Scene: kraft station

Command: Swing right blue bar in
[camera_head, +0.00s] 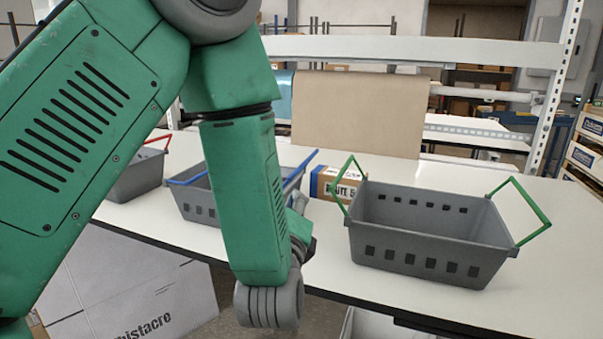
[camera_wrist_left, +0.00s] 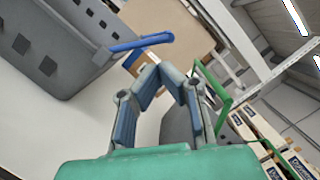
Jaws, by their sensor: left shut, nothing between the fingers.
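The grey basket with blue bars (camera_head: 190,203) stands on the white table, partly hidden behind my left arm. Its right blue bar (camera_head: 302,167) leans outward past the right rim. In the left wrist view this blue bar (camera_wrist_left: 145,42) sticks out from the grey basket (camera_wrist_left: 62,45), beyond my fingertips and apart from them as far as I can tell. My left gripper (camera_head: 298,205) is mostly hidden behind my forearm, low beside the basket's right side. In the wrist view the left gripper (camera_wrist_left: 172,72) has its fingertips together, with nothing between them. My right gripper is not in view.
A grey basket with green bars (camera_head: 430,262) stands to the right, its bars swung outward. A basket with a red bar (camera_head: 135,181) is at the left. A blue and brown box (camera_head: 325,182) and a paper roll (camera_head: 358,112) are behind. The table's front edge is close.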

